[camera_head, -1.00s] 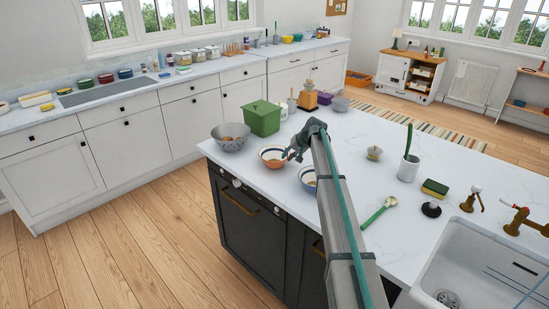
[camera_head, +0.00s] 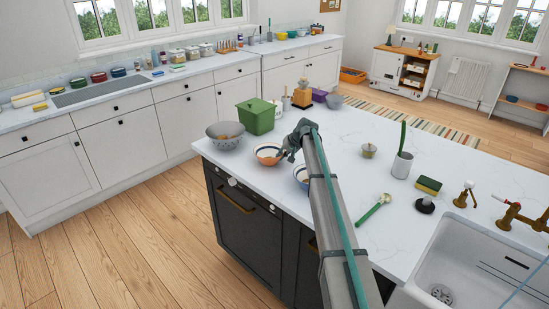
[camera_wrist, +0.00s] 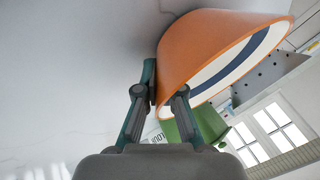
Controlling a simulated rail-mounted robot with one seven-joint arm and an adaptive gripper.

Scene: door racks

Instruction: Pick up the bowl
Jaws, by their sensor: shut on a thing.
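An orange bowl (camera_head: 267,153) with a white inside and a dark blue band is near the left edge of the white island counter. My gripper (camera_head: 285,154) is at its right side. In the wrist view the bowl (camera_wrist: 205,45) fills the upper middle, and my gripper (camera_wrist: 163,85) is shut on its rim, one finger on each side of the wall. Whether the bowl's base touches the counter cannot be told. A second, blue-rimmed bowl (camera_head: 301,176) is partly hidden behind my arm.
A grey colander (camera_head: 225,138) stands left of the orange bowl, and a green box (camera_head: 256,117) stands behind it.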

